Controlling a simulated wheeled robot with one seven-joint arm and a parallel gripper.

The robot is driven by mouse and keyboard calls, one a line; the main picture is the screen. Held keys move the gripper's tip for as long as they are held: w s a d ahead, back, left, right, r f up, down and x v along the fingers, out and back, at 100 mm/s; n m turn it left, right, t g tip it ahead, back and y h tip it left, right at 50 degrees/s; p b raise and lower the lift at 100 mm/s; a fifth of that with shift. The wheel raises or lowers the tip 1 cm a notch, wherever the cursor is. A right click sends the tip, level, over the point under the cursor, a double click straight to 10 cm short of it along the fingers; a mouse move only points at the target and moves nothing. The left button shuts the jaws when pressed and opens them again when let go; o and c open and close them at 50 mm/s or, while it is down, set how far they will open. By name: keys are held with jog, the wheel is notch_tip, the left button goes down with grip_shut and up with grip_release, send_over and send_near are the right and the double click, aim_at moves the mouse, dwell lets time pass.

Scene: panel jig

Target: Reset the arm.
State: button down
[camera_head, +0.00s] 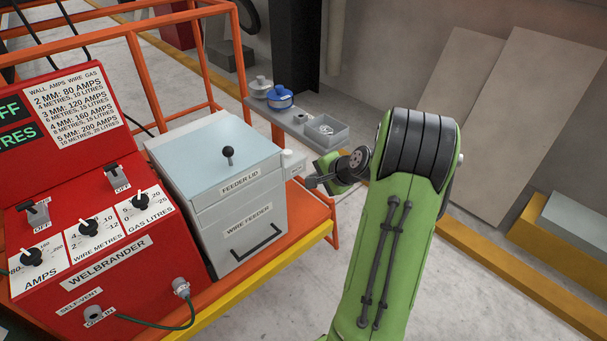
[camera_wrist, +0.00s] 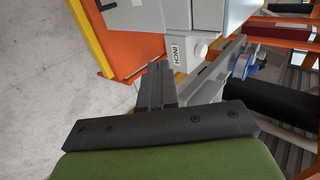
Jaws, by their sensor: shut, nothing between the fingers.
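My green arm (camera_head: 385,230) rises from the bottom of the head view and bends over at its dark ribbed joint. My gripper (camera_head: 311,182) points left, close to the right side of the grey wire feeder (camera_head: 245,215). In the wrist view the fingers of my gripper (camera_wrist: 155,84) are together with nothing held. They appear just below a white round button (camera_wrist: 198,50) labelled INCH on the feeder's side. Whether the fingers touch the feeder cannot be told.
A red welder panel (camera_head: 100,230) with knobs and switches stands left, on an orange frame (camera_head: 310,215). Panels (camera_head: 525,125) lean on the wall.

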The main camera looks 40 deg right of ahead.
jog(key=shift+s, duration=0.1)
jog(key=s+a+r+n+g+p, duration=0.1)
jog(key=s+a+r+n+p, duration=0.1)
jog(key=a+r+n, duration=0.6)
jog(key=s+a+r+n+g+p, duration=0.15)
jog(key=a+r, duration=0.25)
jog(key=a, duration=0.7)
jog(key=s+a+r+n+p, duration=0.1)
jog(key=s+a+r+n, duration=0.2)
jog(key=s, duration=0.5)
jog(key=s+a+r+n+g+p, duration=0.1)
jog(key=s+a+r+n, duration=0.1)
jog(key=s+a+n, duration=0.3)
jog(key=s+a, duration=0.2)
jog(key=s, duration=0.2)
jog(key=shift+s+r, duration=0.25)
jog(key=shift+r, duration=0.15)
jog(key=shift+n, duration=0.25)
